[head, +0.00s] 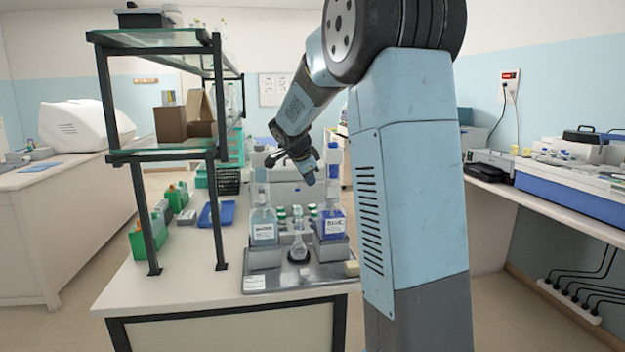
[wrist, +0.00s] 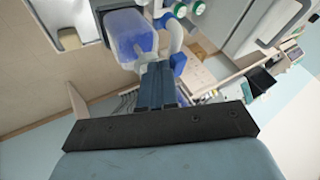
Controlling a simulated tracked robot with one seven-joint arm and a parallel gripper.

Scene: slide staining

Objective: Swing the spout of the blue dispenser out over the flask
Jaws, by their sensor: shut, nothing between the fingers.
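The blue dispenser, a bottle of blue liquid with a white label (head: 332,224), stands at the right of the grey tray in the head view. Its blue and white pump head (head: 333,155) rises above it. The small clear flask (head: 298,243) stands on a dark round base between the two bottles. My gripper (head: 308,178) is shut and empty, above the flask and left of the pump head. In the wrist view a blue bottle (wrist: 130,38) lies beyond my fingers (wrist: 158,80), beside a white curved part and a small blue piece. I cannot tell whether the fingers touch the spout.
A bottle labelled water (head: 264,228) stands at the left of the grey tray (head: 290,278). Several green-capped bottles stand behind the flask. A dark-framed glass shelf (head: 160,155) stands left of the tray. The bench front-left (head: 180,285) is clear.

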